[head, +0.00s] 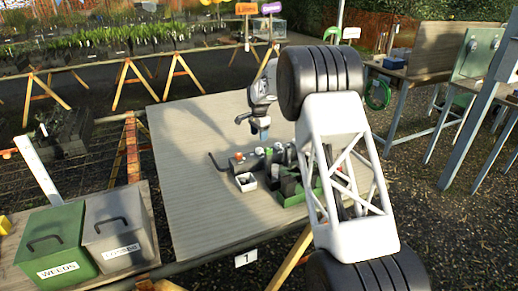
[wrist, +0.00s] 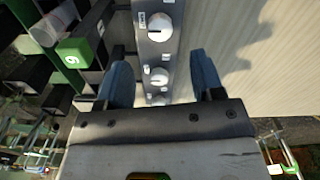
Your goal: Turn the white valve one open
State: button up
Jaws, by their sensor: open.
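In the wrist view a grey metal strip carries several white round valve knobs in a row. The farthest knob (wrist: 160,27) shows whole, with a small label beside it that I cannot read. A second white knob (wrist: 158,77) shows between my fingers, and another (wrist: 158,98) lies partly behind the gripper body. My gripper (wrist: 161,78) is open and empty, one finger on each side of the strip; I cannot tell its height above the knobs. In the head view my gripper (head: 264,135) points down over the strip with its coloured caps (head: 239,156) on the table.
A dark rack with green blocks (wrist: 75,50) stands close left of the strip in the wrist view. A small white box (head: 246,182) sits in front of it in the head view. The table (head: 190,135) is clear to the left. Green (head: 52,240) and grey (head: 118,225) bins stand at lower left.

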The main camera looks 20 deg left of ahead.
aim_at(259, 149)
jog(key=shift+f, duration=0.1)
jog(key=shift+f, duration=3.85)
jog(key=c, duration=0.9)
